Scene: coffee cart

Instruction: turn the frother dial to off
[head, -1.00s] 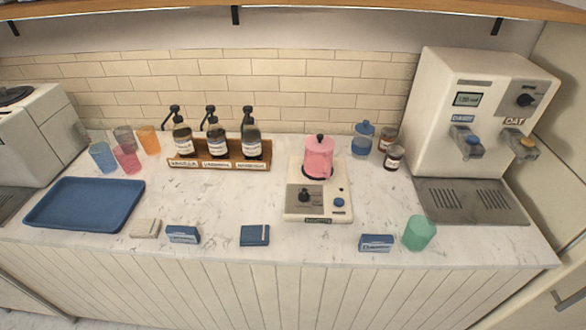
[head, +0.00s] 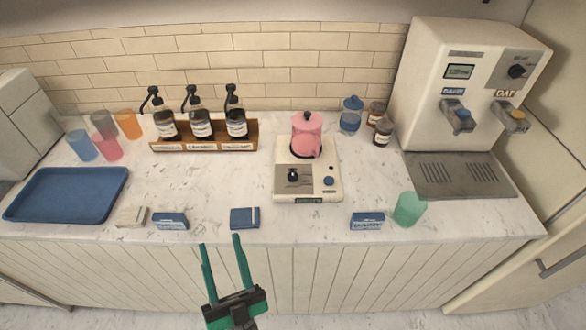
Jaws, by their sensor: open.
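The frother (head: 308,198) is a cream base on the counter, right of centre in the head view, with a pink lidded jug (head: 307,136) standing on its rear part. Its black dial (head: 293,175) sits on a grey panel at the front left of the base; the dial's exact setting is too small to read. A blue round button (head: 329,181) is at the front right. My gripper (head: 222,243) has green fingers, spread open and empty. It is in front of the counter, below and left of the frother, apart from everything.
A blue box (head: 245,218), a "DAIRY" card (head: 367,221) and a green cup (head: 409,209) stand along the front edge. Syrup bottles in a wooden rack (head: 204,145) are behind left. A dispenser (head: 470,90) stands right. Counter directly before the frother is clear.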

